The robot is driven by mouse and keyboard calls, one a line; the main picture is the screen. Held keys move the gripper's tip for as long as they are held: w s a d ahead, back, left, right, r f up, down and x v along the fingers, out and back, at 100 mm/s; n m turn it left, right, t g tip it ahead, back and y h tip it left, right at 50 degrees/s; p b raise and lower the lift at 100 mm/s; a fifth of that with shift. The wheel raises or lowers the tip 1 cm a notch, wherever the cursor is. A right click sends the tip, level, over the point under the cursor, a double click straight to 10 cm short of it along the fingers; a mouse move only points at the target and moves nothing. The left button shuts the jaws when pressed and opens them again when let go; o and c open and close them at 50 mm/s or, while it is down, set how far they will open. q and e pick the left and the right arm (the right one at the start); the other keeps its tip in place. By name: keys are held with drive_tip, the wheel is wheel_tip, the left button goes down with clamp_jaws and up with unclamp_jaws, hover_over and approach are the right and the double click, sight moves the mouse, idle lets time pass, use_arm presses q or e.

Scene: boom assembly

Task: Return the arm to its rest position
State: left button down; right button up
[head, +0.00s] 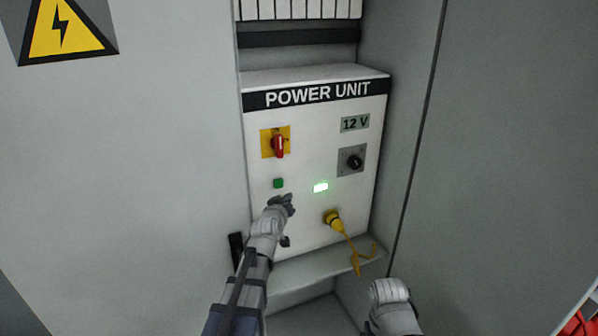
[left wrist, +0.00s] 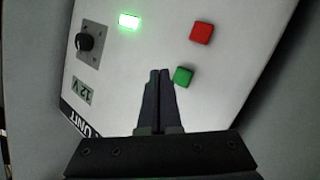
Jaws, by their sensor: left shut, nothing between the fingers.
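My left gripper (head: 284,201) is in front of the white power unit (head: 312,124), just below and right of the green button (head: 278,183). In the left wrist view its two fingers (left wrist: 160,76) are shut together with nothing between them. Their tips are beside the green button (left wrist: 183,76), and I cannot tell whether they touch the panel. A red button (left wrist: 201,33) shows beyond the tips; my left gripper hides it in the head view. My right arm shows at the bottom right of the head view, its gripper not visible.
The indicator light (head: 321,187) glows green. A red rotary switch (head: 279,146) on a yellow plate, a black knob (head: 355,162) and a yellow plug (head: 332,217) with its cable are on the panel. Grey cabinet walls flank the unit; a ledge (head: 311,265) runs below.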

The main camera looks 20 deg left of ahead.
use_arm(q)
drive_tip(key=s+d+f+m+g+h+b, duration=0.2)
drive_tip(key=s+d+f+m+g+b, duration=0.15)
drive_tip(key=s+d+f, duration=0.45)
drive_tip(key=s+d+f+m+g+h+b, duration=0.1)
drive_tip(key=s+d+f+m+g+b, duration=0.15)
drive_tip(key=s+d+f+g, duration=0.55)
drive_tip(key=s+d+f+m+g+y+b, duration=0.1)
drive_tip(key=s+f, duration=0.3)
drive_tip(key=s, duration=0.4)
drive_tip(key=s+d+f+m+g+y+b, duration=0.1)
drive_tip(key=s+d+f+m+g, duration=0.2)
drive_tip(key=s, duration=0.5)
wheel_tip(320, 180, down, 2)
drive_tip(key=shift+d+f+y+b, duration=0.15)
drive_tip(key=shift+d+y+b, duration=0.25)
drive_tip(key=shift+d, duration=0.45)
